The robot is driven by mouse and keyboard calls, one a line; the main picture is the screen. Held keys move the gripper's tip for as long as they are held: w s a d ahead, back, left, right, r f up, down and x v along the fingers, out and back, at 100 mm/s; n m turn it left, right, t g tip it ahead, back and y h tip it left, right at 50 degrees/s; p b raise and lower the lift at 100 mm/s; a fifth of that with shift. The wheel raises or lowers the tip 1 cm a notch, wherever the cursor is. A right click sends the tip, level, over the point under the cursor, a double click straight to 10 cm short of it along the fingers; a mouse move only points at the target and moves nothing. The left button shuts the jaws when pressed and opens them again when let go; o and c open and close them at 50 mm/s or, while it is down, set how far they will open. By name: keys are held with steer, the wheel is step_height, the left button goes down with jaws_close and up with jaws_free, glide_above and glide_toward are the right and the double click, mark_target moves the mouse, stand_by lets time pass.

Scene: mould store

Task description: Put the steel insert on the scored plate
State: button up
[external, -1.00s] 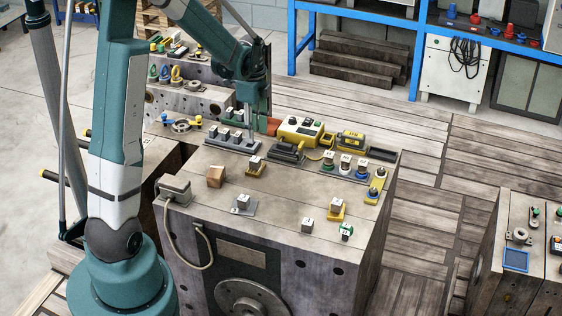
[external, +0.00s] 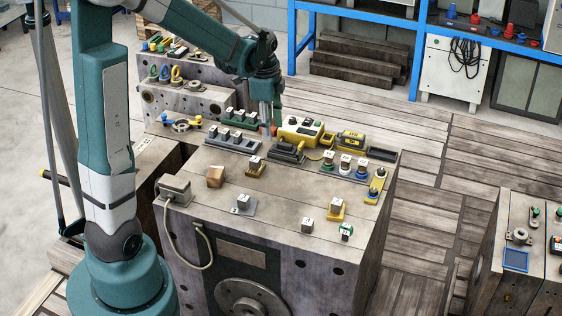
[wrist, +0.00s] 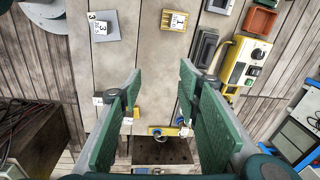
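No label names the steel insert or the scored plate, so I cannot tell for sure which they are. A grey plate (external: 251,212) bears a small grey block (external: 242,202); in the wrist view the plate (wrist: 92,34) and block are marked 3. A small white-topped block (external: 307,225) sits alone near the front edge; in the wrist view a white-topped block (wrist: 97,100) shows beside the left finger. My gripper (external: 268,130) is above the rear of the bench; in the wrist view its green fingers (wrist: 158,98) are wide apart with nothing between them.
Yellow plates with blocks (external: 256,167) (external: 337,208), a brown cube (external: 216,176) and a green piece (external: 347,231) stand on the bench. A yellow control box (external: 300,131) and several knobs line its rear. Bare bench top lies in the middle.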

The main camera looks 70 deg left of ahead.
steer(key=s+d+r+n+t, duration=0.2)
steer(key=s+d+r, duration=0.2)
steer(key=d, duration=0.8)
steer(key=s+d+r+n+t, duration=0.2)
steer(key=s+d+r+n, duration=0.1)
steer(key=d, duration=0.8)
steer(key=s+d+r+n+t, duration=0.2)
steer(key=s+d+r, duration=0.3)
steer(key=d, duration=0.7)
steer(key=shift+s+d+r+h, duration=0.25)
steer(key=shift+d+r+h, duration=0.05)
steer(key=shift+r, duration=0.05)
